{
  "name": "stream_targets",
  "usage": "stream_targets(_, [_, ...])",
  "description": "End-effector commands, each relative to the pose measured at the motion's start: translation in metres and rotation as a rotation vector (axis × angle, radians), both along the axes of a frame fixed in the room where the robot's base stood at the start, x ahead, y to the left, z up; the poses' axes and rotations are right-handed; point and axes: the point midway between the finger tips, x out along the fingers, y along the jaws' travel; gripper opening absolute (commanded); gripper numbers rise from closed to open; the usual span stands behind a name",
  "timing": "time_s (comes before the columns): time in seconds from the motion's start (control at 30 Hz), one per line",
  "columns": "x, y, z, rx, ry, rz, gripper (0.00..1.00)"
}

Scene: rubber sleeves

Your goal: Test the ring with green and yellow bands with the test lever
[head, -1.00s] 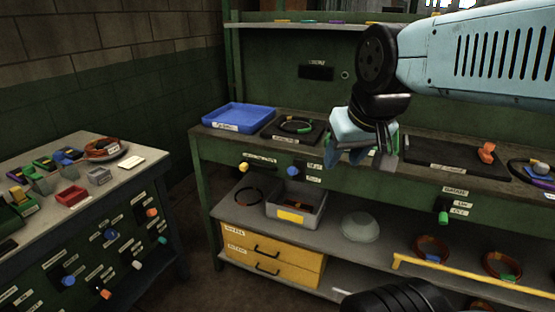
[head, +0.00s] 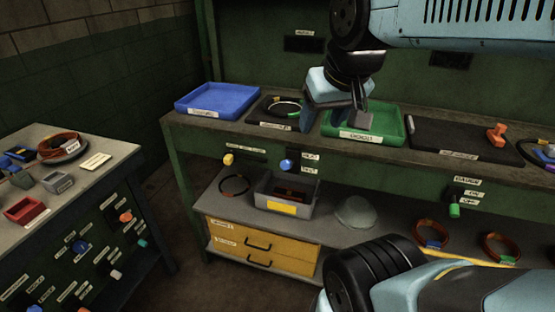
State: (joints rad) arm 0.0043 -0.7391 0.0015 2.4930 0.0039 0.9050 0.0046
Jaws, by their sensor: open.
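A dark ring with a small yellow and a green patch (head: 283,108) lies on a black pad (head: 262,119) on the bench, between the blue tray and the green tray. My gripper (head: 334,112) is open and empty. It points down just right of the ring in the picture and hides part of the green tray. A blue-knobbed lever (head: 287,165) sits on the bench front below the pad, beside two small labels, the lower of which seems to read "TEST". A yellow-knobbed lever (head: 228,159) is to its left.
A blue tray (head: 216,100) and a green tray (head: 365,131) flank the pad. An orange handle (head: 496,135) stands on a dark plate at right. A green-knobbed lever (head: 454,210) is below. The shelf holds a grey bin (head: 285,208) and rings. A side table (head: 75,195) stands left.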

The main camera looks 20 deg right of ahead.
Motion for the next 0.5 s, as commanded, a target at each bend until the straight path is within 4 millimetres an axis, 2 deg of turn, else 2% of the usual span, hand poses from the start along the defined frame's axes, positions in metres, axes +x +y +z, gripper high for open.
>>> stream_targets(0.17, [0.020, -0.003, -0.002, 0.030, 0.074, -0.054, 0.60])
stream_targets(0.5, [0.085, -0.009, -0.020, 0.140, 0.299, -0.227, 0.60])
